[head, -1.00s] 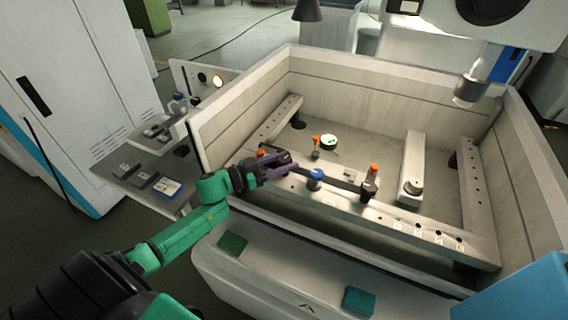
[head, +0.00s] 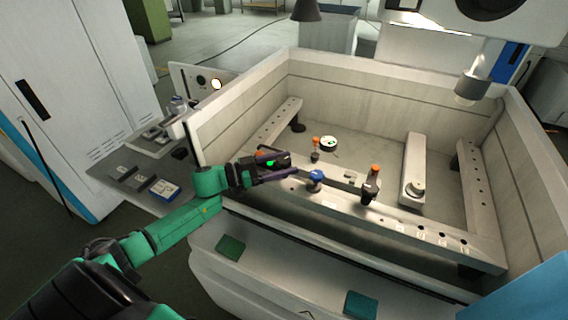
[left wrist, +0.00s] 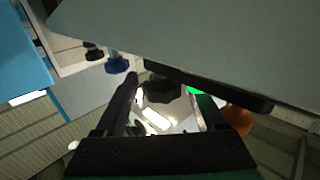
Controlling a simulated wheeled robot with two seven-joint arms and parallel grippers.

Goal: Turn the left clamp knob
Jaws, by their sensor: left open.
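A dark lobed knob (left wrist: 162,88) shows in the left wrist view, between the two fingers of my left gripper. A black bar (left wrist: 215,88) and an orange ball (left wrist: 238,119) are beside it. In the head view my left gripper (head: 292,168) is open at the left end of the tank's front rail and hides most of that clamp. I cannot tell whether the fingers touch the knob. To its right are a blue knob (head: 316,177) and a dark knob (head: 370,191) below an orange-topped post. My right gripper is not in view.
The pale tank walls (head: 235,100) enclose the rails. A round white-topped part (head: 328,143) and an orange-topped post (head: 315,142) stand behind the front rail. A side shelf (head: 110,170) with small boxes is at the left. The machine head (head: 472,85) hangs at the right.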

